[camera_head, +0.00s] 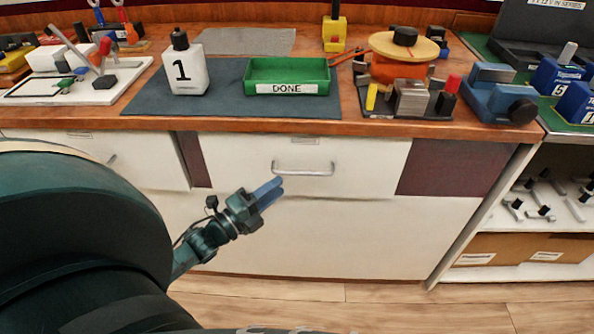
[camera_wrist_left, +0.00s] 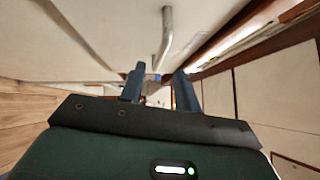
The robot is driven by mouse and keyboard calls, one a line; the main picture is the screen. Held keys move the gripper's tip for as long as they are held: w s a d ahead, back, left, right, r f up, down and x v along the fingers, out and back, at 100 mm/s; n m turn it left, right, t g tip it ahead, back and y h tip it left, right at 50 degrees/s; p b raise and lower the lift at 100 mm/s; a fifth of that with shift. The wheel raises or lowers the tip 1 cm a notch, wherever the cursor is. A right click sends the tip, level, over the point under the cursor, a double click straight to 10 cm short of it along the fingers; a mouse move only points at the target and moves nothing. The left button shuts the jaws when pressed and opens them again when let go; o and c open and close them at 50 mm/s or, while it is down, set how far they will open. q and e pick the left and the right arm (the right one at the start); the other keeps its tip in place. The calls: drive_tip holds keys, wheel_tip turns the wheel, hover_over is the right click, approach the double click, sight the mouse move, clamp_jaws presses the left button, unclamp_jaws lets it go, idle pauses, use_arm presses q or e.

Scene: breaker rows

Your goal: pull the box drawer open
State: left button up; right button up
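A white drawer front (camera_head: 235,160) with a metal bar handle (camera_head: 303,173) is set under the worktop and looks closed. I cannot read its small label, so I cannot confirm it is the box drawer. My left gripper (camera_head: 274,190) is in front of the drawer, just below and left of the handle. In the left wrist view, its two blue fingers (camera_wrist_left: 158,74) stand apart with nothing held between them. A handle bar (camera_wrist_left: 166,38) shows ahead, in line with the gap and apart from the fingertips. My right gripper is not in view.
Another white drawer (camera_head: 150,160) with a handle is at the left, partly behind my arm. The worktop (camera_head: 220,127) above holds a green DONE tray (camera_head: 262,88), a white bottle marked 1 (camera_head: 187,72) and several devices. An open shelf (camera_head: 545,222) is at right. The floor is clear.

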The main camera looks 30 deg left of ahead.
sight(297, 173)
use_arm(q)
drive_tip(key=x, duration=0.7)
drive_tip(key=shift+w+r, duration=0.1)
drive_tip(key=shift+w, duration=0.1)
drive_tip(key=shift+c, duration=0.3)
clamp_jaws()
